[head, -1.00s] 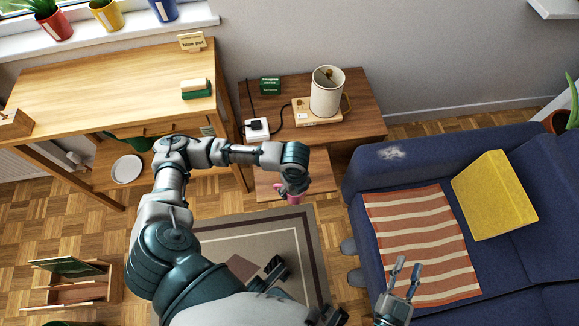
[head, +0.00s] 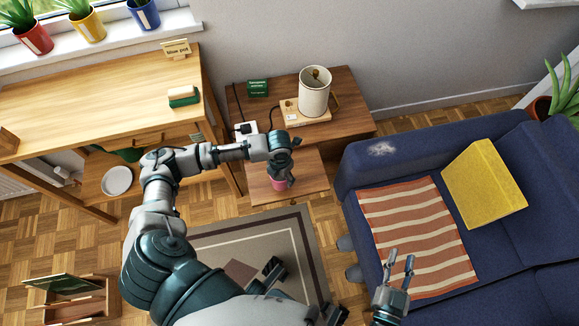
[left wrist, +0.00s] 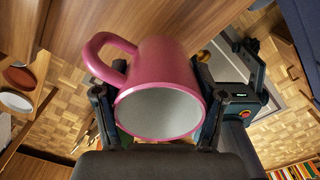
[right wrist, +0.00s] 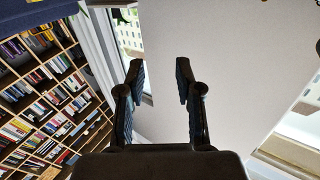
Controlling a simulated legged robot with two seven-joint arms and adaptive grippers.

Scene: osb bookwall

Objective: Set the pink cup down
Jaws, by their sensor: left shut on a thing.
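The pink cup (left wrist: 160,85) is between the two fingers of my left gripper in the left wrist view, its white inside facing the camera and its handle to the upper left. My left gripper (head: 279,178) is shut on it. In the head view the cup (head: 280,184) is small and partly hidden under the gripper, over the low wooden drawer front or shelf (head: 306,187) of the side table. I cannot tell whether the cup touches that surface. My right gripper (head: 399,262) is open and empty near the striped blanket; it also shows open in the right wrist view (right wrist: 160,80).
A wooden desk (head: 90,85) stands left, a blue sofa (head: 355,160) right. The low wooden surface around the cup looks clear.

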